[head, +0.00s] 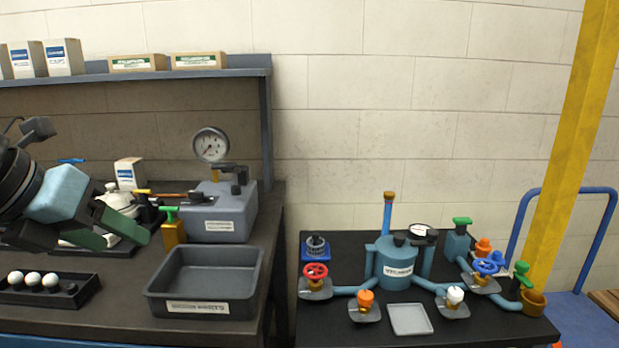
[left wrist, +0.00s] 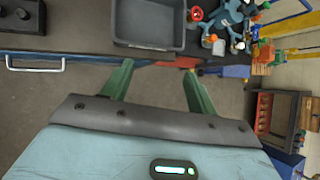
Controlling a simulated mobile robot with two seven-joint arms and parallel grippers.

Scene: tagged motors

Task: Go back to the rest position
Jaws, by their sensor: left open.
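My left gripper (head: 126,238) comes in from the left in the head view, with its green fingers over the dark workbench (head: 130,290). In the left wrist view the left gripper (left wrist: 157,72) has its two fingers well apart with nothing between them. The floor and the bench's front edge show beyond the fingers. My right gripper is in neither view.
A grey bin (head: 205,285) and a black tray with white balls (head: 45,288) stand near the bench front. A gauge unit (head: 220,205) is behind. Right of a gap, a black table (head: 330,328) bears a blue valve assembly (head: 398,265). A yellow post (head: 575,150) stands at right.

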